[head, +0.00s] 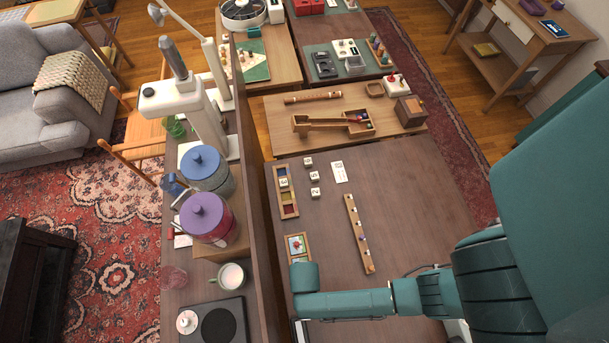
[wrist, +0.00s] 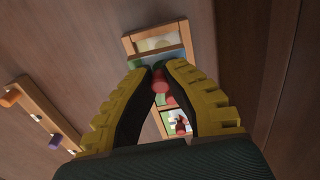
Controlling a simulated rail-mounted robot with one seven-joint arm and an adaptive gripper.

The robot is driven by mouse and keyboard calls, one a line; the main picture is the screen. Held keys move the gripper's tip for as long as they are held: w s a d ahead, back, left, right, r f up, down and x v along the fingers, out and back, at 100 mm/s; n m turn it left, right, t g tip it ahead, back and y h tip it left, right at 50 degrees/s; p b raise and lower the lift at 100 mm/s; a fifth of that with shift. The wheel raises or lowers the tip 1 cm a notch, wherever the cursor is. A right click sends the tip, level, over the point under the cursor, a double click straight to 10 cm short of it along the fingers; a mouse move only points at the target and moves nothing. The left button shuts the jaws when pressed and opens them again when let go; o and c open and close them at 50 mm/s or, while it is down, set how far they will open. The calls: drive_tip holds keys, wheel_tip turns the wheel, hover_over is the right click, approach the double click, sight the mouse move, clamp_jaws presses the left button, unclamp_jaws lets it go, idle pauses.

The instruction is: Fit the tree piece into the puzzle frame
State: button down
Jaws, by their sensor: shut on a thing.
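The puzzle frame (head: 286,249) is a small wooden tray with picture panels on the dark table, partly covered by my arm in the head view. In the wrist view the frame (wrist: 128,46) lies beyond and beneath my fingers, with a pale and teal panel at its far end. My gripper (wrist: 158,72) has its yellow-ribbed fingers closed on a red knob, which I take as the handle of the tree piece (wrist: 161,84). The piece's picture is mostly hidden by the fingers, so I cannot tell whether it is seated. Another knobbed panel (wrist: 180,124) shows between the fingers.
A long wooden strip with colored pegs (head: 358,235) lies right of the frame. A number tray (head: 296,208), several white cubes (head: 314,175) and a white card (head: 339,172) lie behind it. A raised wooden edge (head: 262,240) runs along the left. The table's right part is clear.

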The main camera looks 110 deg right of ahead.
drive_tip(key=shift+f+b, duration=1.55)
drive_tip(key=shift+r, duration=0.15)
drive_tip(key=shift+f+h, duration=0.25)
drive_tip(key=shift+h, duration=0.15)
drive_tip(key=shift+p, duration=0.35)
drive_tip(key=shift+f+b, duration=0.5)
drive_tip(key=shift+f, duration=0.25)
drive_tip(key=c, duration=1.2)
unclamp_jaws()
drive_tip(key=shift+o, duration=0.2)
